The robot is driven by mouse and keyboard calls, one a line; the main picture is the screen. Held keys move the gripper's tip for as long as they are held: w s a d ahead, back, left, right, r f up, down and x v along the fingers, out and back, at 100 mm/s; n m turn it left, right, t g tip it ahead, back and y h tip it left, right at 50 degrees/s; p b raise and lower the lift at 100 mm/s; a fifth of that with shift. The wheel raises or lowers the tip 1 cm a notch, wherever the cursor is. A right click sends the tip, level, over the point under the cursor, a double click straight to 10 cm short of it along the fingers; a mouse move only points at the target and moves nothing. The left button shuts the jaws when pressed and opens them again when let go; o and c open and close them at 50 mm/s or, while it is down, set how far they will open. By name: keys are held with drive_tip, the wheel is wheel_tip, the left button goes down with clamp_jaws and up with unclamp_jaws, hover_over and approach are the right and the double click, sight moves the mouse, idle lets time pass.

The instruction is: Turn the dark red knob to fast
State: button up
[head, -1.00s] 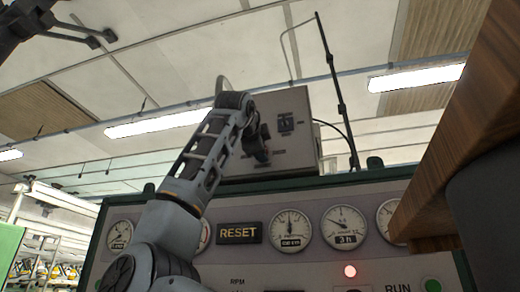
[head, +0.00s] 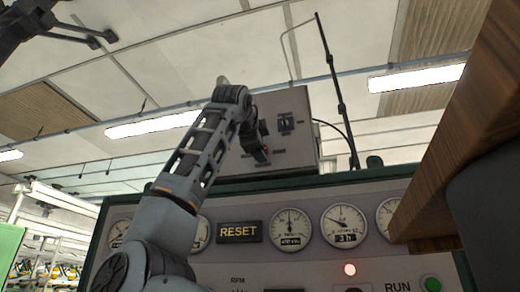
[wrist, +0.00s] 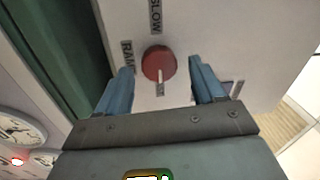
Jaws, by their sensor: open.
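The dark red knob (wrist: 158,62) is on the face of a light grey box and lies between my fingertips in the wrist view. A pale pointer line on it runs down the picture toward a small label (wrist: 160,89) that I cannot read. A SLOW label (wrist: 155,16) is above the knob, and a RAMP label (wrist: 127,57) is to its left. My gripper (wrist: 161,66) is open, a finger on either side with gaps to the knob.
The box stands on a wide panel with a RESET plate (head: 238,232), several gauges (head: 344,225) and a lit red lamp (head: 350,270). A thin post (head: 335,85) rises behind the box. A wooden edge (head: 450,140) fills the right side of the head view.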

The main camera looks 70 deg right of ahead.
drive_tip(key=a+b, duration=0.1)
drive_tip(key=a, duration=0.5)
drive_tip(key=shift+s+f, duration=0.25)
